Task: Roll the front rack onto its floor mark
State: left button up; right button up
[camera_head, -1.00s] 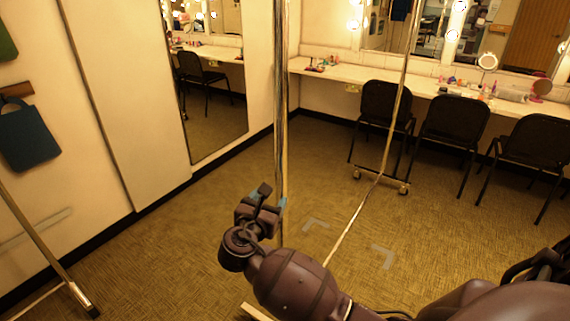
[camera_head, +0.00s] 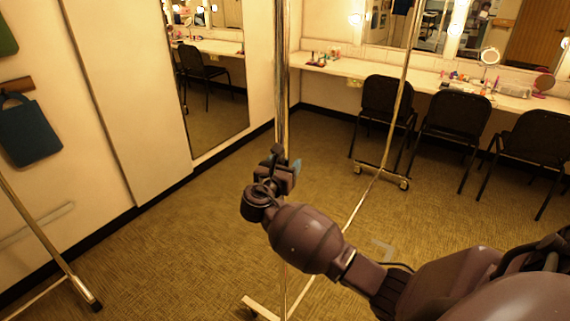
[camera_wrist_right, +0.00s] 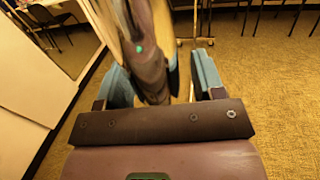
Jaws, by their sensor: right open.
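The front rack has a chrome near upright (camera_head: 282,75), a far upright (camera_head: 403,90) and a low rail between them. Its near foot (camera_head: 262,309) and its wheeled far foot (camera_head: 381,175) stand on the floor. My right gripper (camera_head: 287,162) is open at the near upright. In the wrist view, a shiny dark shape, apparently the upright, stands between the blue-padded fingers (camera_wrist_right: 162,77); contact cannot be told. My left gripper is not in view.
Another rack's leg (camera_head: 45,240) stands at the left. Black chairs (camera_head: 384,107) line the counter (camera_head: 430,82) at the back right. A tall mirror (camera_head: 212,85) is on the left wall, with a blue bag (camera_head: 28,132) hanging nearby. The middle carpet is clear.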

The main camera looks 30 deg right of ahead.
jog(key=shift+w+d, duration=0.1)
jog(key=shift+d, duration=0.1)
grip_shut()
dwell(0.3)
